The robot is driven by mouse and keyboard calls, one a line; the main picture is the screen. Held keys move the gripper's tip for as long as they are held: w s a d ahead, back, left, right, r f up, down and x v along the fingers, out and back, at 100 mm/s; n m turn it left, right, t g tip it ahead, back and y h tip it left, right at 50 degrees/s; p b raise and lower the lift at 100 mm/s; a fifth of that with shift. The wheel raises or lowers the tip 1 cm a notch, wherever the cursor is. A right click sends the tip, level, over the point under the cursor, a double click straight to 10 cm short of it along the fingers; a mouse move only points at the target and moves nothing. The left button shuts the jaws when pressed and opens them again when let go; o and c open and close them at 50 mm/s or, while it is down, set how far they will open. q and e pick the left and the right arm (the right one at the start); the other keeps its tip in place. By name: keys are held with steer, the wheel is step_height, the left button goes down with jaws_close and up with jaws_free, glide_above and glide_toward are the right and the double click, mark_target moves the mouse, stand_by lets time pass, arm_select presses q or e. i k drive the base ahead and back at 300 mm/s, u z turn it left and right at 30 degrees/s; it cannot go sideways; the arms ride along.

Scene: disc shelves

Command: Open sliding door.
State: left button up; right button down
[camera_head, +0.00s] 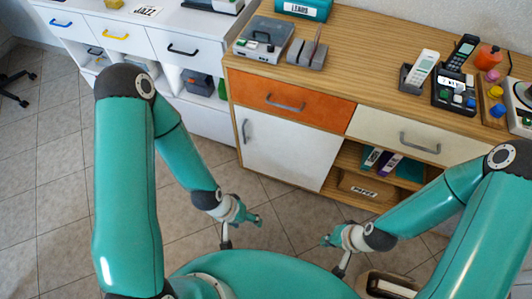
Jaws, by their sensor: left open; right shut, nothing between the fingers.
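The wooden cabinet has a white door (284,143) on its lower left, under an orange drawer (290,96). The door has a vertical grey handle (245,131) near its left edge. An open compartment with shelves (347,160) is to the right of the door. My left gripper (254,221) is in front of the cabinet, below the white door in the picture and apart from it; it is open and empty. My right gripper (325,242) is lower right of it, shut and empty, apart from the cabinet. Neither gripper touches the handle.
A cream drawer (408,136) is right of the orange one. Binders (380,162) and a box labelled PAPER (362,190) sit in the open shelves. Phones (422,69) and other devices stand on the cabinet top. A white cabinet (172,46) stands at left. Tiled floor (60,180) is clear at left.

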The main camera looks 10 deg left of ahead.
mark_target(301, 155)
steer(key=u, duration=0.05)
steer(key=k, duration=1.25)
steer(key=u, duration=0.5)
steer(key=i, duration=1.6)
